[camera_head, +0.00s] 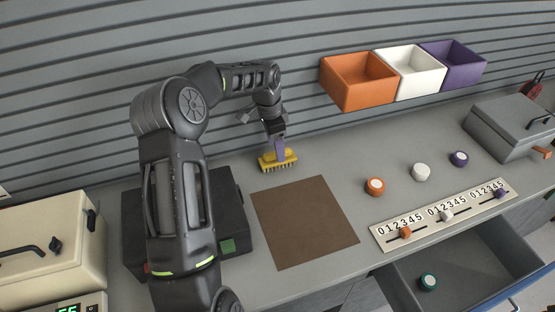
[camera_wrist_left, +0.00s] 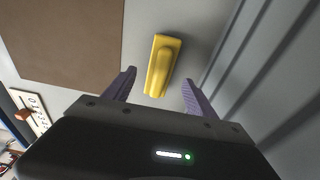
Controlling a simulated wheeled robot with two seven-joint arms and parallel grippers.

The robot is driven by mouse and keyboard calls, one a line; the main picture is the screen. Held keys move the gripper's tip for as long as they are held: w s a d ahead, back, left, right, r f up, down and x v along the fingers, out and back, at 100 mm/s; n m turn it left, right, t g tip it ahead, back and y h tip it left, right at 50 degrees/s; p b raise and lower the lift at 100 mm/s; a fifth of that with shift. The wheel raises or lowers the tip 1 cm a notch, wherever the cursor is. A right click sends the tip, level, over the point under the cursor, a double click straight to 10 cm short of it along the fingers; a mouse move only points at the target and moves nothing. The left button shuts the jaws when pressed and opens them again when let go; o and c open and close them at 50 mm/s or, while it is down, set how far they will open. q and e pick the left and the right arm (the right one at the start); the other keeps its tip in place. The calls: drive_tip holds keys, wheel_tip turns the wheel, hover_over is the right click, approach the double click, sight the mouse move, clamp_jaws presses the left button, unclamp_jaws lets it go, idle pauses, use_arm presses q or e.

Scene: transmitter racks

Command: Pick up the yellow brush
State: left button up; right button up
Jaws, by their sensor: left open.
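The yellow brush (camera_head: 278,160) lies on the grey counter near the ribbed back wall, behind the brown mat; its bristles show along its lower edge. In the left wrist view the brush (camera_wrist_left: 162,66) lies lengthwise away from me, with its near end between the lines of my fingers. My left gripper (camera_head: 279,153) is above the brush, with purple fingers. It is open in the left wrist view (camera_wrist_left: 158,88), one finger to each side of the brush, and neither visibly touches it. My right gripper is not in view.
A brown mat (camera_head: 305,222) lies in front of the brush. To its right are orange, white and purple round pieces and a numbered slider strip (camera_head: 445,215). Orange, white and purple bins (camera_head: 358,84) hang on the wall. A dark box (camera_head: 228,205) stands left of the mat.

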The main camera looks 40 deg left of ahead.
use_arm(q)
drive_tip(key=shift+f, duration=0.25)
drive_tip(key=shift+w+d+f, duration=0.1)
drive_tip(key=shift+w+f, duration=0.05)
drive_tip(key=shift+f, duration=1.15)
drive_tip(key=shift+w+d+f, duration=0.1)
drive_tip(key=shift+f, duration=1.2)
clamp_jaws()
